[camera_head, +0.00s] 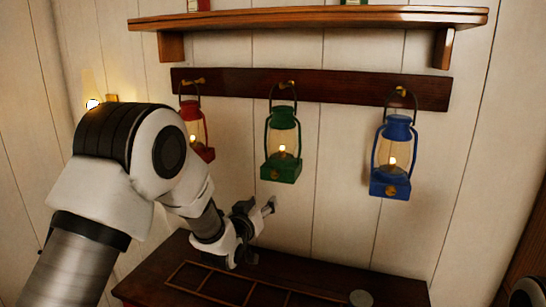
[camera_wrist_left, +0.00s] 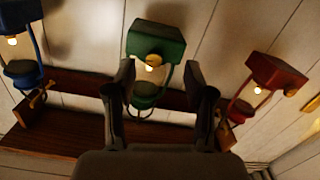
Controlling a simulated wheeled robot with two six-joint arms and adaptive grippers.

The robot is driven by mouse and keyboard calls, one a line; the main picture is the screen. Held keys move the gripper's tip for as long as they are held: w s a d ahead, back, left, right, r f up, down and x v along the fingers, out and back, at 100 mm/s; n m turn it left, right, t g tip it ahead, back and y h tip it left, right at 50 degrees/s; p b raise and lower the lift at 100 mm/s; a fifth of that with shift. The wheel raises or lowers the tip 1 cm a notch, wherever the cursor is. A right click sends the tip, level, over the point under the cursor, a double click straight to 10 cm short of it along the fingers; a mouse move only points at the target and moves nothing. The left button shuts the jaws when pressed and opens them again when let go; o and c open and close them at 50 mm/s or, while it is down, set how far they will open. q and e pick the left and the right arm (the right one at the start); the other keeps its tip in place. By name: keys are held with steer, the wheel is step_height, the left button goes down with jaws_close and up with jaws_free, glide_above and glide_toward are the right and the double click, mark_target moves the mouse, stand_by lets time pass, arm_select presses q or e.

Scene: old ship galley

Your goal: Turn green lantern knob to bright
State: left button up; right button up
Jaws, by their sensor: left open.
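The green lantern (camera_head: 282,140) hangs from a hook on the wall rail, between the red and blue lanterns, with a small flame lit. Its brass knob (camera_head: 275,174) is on the front of its base. My left gripper (camera_head: 259,208) is open and empty, below the lantern's base and apart from it. My right gripper is not in view.
The red lantern (camera_head: 195,125) hangs left, partly behind my left arm. The blue lantern (camera_head: 393,150) hangs right. The rail (camera_head: 340,91) and shelf (camera_head: 330,17) are above. A table with a divided tray (camera_head: 225,286) and a round disc (camera_head: 361,298) lies below.

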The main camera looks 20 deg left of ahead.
arm_select(q)
steer(key=t, duration=0.1)
glide_toward(274, 176)
steer(key=r, duration=0.1)
steer(key=w+p, duration=0.1)
steer(key=w, duration=0.2)
steer(key=w+p, duration=0.2)
steer(key=w, duration=0.2)
steer(key=shift+w+d+f, duration=0.15)
steer(key=shift+w+f, duration=0.05)
steer(key=shift+w, duration=0.1)
steer(key=shift+w+p, duration=0.35)
steer(key=shift+f, duration=0.1)
steer(key=shift+w, duration=0.1)
jaws_close()
